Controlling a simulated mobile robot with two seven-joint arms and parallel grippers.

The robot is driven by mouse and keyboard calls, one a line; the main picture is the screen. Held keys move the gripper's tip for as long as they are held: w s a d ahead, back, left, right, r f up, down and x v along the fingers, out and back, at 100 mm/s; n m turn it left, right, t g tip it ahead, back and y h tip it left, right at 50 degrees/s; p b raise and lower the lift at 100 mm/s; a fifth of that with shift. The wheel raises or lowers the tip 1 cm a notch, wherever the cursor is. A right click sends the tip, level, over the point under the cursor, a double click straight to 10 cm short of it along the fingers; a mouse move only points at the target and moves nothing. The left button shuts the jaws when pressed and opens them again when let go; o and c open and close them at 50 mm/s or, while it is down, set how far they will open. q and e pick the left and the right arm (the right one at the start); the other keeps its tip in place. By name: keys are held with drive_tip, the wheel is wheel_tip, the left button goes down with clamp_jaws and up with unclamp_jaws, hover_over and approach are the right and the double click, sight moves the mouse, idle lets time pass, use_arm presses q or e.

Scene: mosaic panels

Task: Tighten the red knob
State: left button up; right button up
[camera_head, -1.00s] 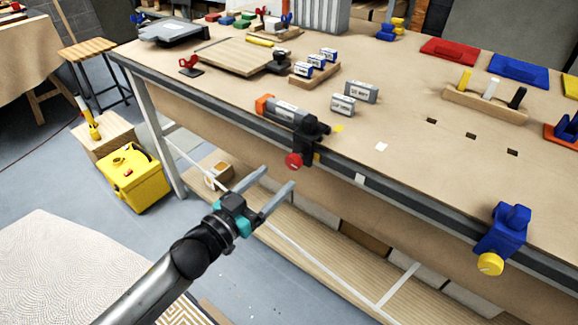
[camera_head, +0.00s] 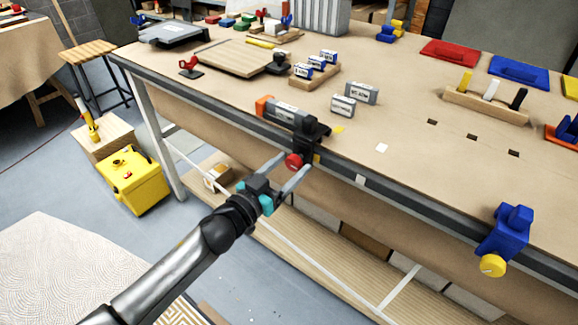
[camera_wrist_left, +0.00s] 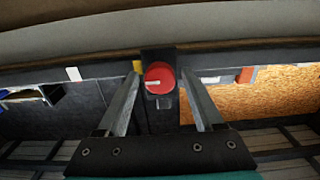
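The red knob (camera_head: 293,161) sits on the front of a black clamp (camera_head: 308,138) fixed to the workbench's front edge. In the left wrist view the red knob (camera_wrist_left: 160,78) has a pale line on its face and lies between and beyond my fingers. My left gripper (camera_head: 288,166) is open, its two fingers reaching toward the knob from the front, one at each side. I cannot tell whether either finger touches it. The clamp's body also shows behind the knob in the left wrist view (camera_wrist_left: 161,120). My right gripper is not in view.
A grey tool with an orange end (camera_head: 283,112) lies on the workbench (camera_head: 400,170) by the clamp. A blue clamp (camera_head: 505,236) with a yellow knob (camera_head: 492,265) is on the edge at right. A yellow box (camera_head: 133,180) stands on the floor at left.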

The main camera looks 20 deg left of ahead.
use_arm(q)
clamp_jaws()
idle(0.3)
